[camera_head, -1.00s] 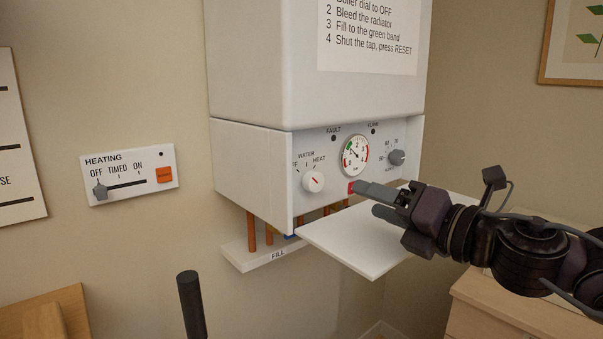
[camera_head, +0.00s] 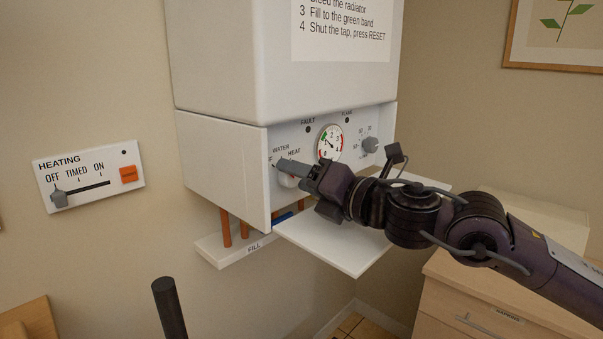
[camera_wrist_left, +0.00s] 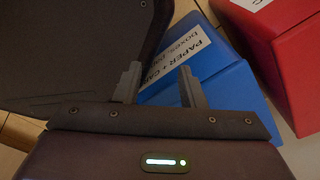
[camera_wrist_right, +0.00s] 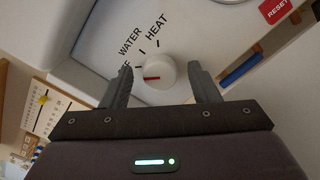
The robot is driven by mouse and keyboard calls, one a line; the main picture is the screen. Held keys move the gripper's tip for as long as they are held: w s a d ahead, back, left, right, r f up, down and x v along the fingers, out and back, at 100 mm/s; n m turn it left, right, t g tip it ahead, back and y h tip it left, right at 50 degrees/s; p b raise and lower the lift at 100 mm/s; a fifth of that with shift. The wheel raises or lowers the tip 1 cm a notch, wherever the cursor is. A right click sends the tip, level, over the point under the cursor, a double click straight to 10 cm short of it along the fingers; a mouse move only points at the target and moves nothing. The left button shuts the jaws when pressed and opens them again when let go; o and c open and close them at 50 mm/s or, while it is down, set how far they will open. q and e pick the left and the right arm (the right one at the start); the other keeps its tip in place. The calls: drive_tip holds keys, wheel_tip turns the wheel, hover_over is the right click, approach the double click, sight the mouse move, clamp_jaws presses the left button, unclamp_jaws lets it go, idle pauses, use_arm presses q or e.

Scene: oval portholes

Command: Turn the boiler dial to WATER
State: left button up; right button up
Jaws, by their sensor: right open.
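The boiler dial is a round white knob (camera_wrist_right: 155,77) with a red mark, under the WATER and HEAT labels in the right wrist view. Its red mark points left, toward the partly hidden OFF label. In the head view the dial (camera_head: 287,182) is partly covered by my right gripper (camera_head: 284,170). That gripper is open; in the right wrist view its fingers (camera_wrist_right: 158,77) are apart, one on each side of the dial. Contact cannot be told. My left gripper (camera_wrist_left: 160,75) is open and empty in the left wrist view, away from the boiler.
A pressure gauge (camera_head: 330,142) and a grey knob (camera_head: 370,145) are right of the dial. The lowered white flap (camera_head: 345,248) extends below my right gripper. A heating panel (camera_head: 88,176) is at left. A blue bin (camera_wrist_left: 225,85) and red bin (camera_wrist_left: 290,55) are near my left gripper.

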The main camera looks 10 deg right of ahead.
drive_tip(key=shift+w, duration=0.1)
drive_tip(key=c, duration=1)
drive_tip(key=shift+o, duration=0.2)
drive_tip(key=shift+f, duration=0.1)
drive_tip(key=m, duration=0.3)
drive_tip(key=shift+m, duration=0.3)
drive_tip(key=m+p, duration=0.1)
drive_tip(key=m, duration=0.3)
drive_tip(key=shift+f+m, duration=0.1)
drive_tip(key=shift+m, duration=0.3)
drive_tip(key=shift+m+p, duration=0.3)
